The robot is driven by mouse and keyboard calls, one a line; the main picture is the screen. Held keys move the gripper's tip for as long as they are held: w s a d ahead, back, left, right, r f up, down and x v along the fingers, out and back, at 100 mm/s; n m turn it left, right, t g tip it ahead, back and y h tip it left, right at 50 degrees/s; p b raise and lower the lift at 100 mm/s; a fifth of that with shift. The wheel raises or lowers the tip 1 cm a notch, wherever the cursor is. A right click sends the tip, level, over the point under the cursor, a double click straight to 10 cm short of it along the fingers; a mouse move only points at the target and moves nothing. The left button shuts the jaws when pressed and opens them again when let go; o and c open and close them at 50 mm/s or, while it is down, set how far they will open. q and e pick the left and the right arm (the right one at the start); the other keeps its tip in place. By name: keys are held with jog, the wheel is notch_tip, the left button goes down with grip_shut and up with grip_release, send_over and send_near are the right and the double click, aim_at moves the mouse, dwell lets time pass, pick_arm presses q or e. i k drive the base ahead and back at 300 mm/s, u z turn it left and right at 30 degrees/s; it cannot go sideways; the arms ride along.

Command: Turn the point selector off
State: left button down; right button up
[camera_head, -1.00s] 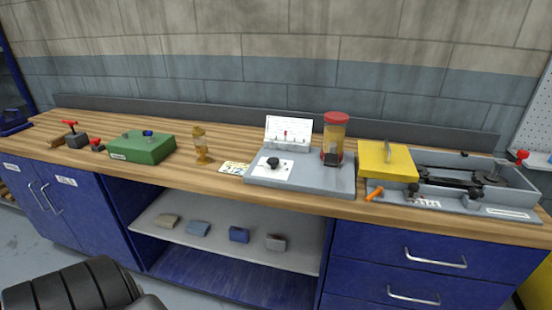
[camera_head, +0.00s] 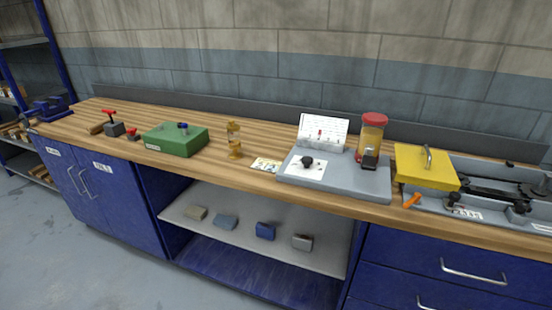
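A grey panel (camera_head: 350,185) lies on the wooden bench right of centre. A black knob (camera_head: 307,162) sits on a white marked plate (camera_head: 296,171) on the panel's left part; this looks like the point selector. Its pointing direction is too small to read. A white chart card (camera_head: 323,129) with small red marks stands at the panel's back. A clear amber cylinder with a red cap (camera_head: 373,119) stands on the panel's right part, with a dark block at its foot. Neither of my grippers is in view.
A yellow-lidded grey tray (camera_head: 426,166) and an orange piece (camera_head: 412,200) are to the right. Several small blocks lie on the lower shelf (camera_head: 250,222).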

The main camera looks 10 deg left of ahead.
aim_at(306, 161)
jog(key=z, duration=2.6)
jog(key=k, duration=1.05)
jog(key=u, duration=0.9)
